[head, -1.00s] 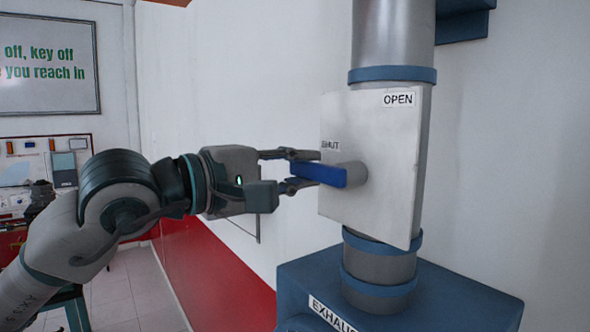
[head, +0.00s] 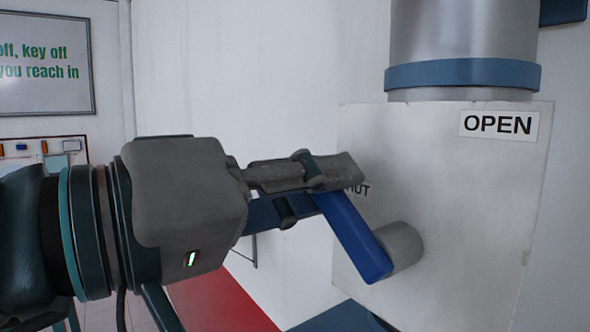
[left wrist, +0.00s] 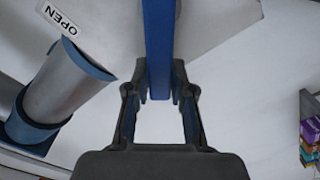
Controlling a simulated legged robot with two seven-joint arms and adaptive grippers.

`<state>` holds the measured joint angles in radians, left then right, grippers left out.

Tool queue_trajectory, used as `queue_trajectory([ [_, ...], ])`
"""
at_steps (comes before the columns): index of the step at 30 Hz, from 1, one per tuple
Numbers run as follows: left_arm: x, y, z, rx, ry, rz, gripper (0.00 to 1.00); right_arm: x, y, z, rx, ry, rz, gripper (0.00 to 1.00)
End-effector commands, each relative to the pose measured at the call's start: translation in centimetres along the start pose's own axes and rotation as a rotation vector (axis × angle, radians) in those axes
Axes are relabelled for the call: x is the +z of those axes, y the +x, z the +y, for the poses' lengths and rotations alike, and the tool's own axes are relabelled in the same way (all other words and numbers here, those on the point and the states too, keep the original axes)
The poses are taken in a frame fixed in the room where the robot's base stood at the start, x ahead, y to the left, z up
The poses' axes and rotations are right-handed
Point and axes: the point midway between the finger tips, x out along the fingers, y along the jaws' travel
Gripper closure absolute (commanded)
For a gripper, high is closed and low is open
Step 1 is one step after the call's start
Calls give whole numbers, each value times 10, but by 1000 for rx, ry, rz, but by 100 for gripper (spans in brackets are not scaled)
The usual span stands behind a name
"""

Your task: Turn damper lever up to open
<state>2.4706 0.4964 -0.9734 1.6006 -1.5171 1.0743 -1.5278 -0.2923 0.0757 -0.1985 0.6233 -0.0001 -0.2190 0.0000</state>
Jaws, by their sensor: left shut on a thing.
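The blue damper lever (head: 353,234) slants from a grey round hub (head: 402,246) up and left on a pale plate (head: 480,210). The OPEN label (head: 498,124) is at the plate's upper right. The SHUT label (head: 358,189) is at its left, partly hidden by my gripper. My left gripper (head: 325,180) is shut on the lever's outer end, with the fingers on either side of it. In the left wrist view the lever (left wrist: 158,50) runs between the fingertips (left wrist: 160,92). My right gripper is not in view.
A metal pipe with a blue collar (head: 462,75) rises above the plate. A sign (head: 45,60) hangs at the far left. Stacked coloured items (left wrist: 309,140) show at the right edge of the left wrist view.

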Motion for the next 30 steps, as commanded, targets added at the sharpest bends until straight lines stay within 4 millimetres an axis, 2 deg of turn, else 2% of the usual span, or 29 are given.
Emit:
queue_trajectory([
  [3, 6, 5, 4, -12, 117, -17, 100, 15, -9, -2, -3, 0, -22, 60],
  [6, 7, 5, 7, -13, 210, -18, 100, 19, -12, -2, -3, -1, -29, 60],
  [21, 17, 3, 26, -10, 651, -21, 100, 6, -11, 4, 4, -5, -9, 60],
  [30, 22, 2, 32, -8, 811, -21, 100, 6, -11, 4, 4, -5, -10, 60],
])
